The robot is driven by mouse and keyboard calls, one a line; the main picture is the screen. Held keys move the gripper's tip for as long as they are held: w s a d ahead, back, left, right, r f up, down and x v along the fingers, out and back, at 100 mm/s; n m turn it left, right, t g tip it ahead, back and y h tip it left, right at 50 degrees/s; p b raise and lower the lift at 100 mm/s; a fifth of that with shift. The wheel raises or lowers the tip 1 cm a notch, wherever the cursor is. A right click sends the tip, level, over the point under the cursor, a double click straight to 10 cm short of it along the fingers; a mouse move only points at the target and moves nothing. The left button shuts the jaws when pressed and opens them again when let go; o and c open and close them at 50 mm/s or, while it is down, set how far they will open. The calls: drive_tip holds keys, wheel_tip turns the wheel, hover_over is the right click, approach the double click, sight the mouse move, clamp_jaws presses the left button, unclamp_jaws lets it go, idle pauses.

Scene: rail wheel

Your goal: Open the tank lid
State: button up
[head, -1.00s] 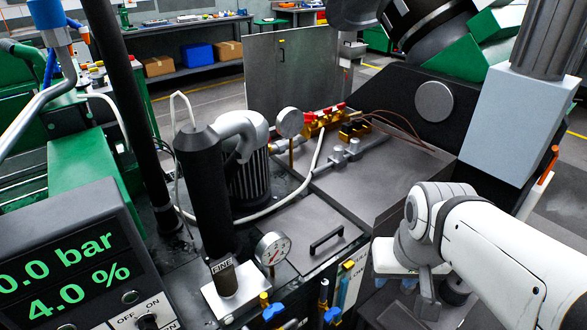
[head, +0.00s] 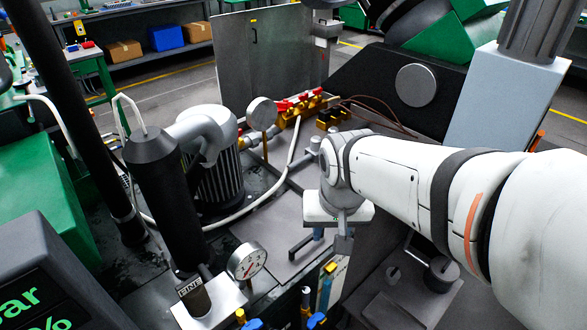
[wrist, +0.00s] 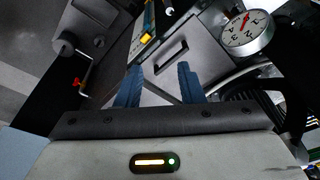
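The tank lid (head: 268,228) is a flat grey metal plate, lying closed on the tank top in the head view. Its dark bar handle (head: 301,248) is near the front edge, partly hidden by my gripper. In the wrist view the handle (wrist: 171,57) lies ahead, between the directions of my two blue fingers. My gripper (wrist: 159,82) is open and empty, its fingers well apart. In the head view a blue finger of my gripper (head: 319,233) shows beside the handle's right end; whether it touches cannot be told.
A pressure gauge (head: 247,259) stands left of the lid. A black cylinder (head: 172,205) and a ribbed motor (head: 213,175) rise behind it. Red-capped valves (head: 298,104) sit at the back. Blue and yellow fittings (head: 318,320) line the front edge.

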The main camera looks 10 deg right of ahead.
drive_tip(key=w+f+m+g, duration=0.1)
drive_tip(key=w+f+m, duration=0.4)
drive_tip(key=w, duration=0.5)
drive_tip(key=m+g, duration=0.1)
drive_tip(key=m, duration=0.4)
hover_over(310, 236)
wheel_tip(310, 236, down, 10)
drive_tip(key=shift+r, duration=0.1)
wheel_tip(310, 236, down, 8)
drive_tip(key=shift+r+p, duration=0.15)
drive_tip(key=shift+p, duration=0.25)
drive_tip(key=shift+c, duration=0.4)
clamp_jaws()
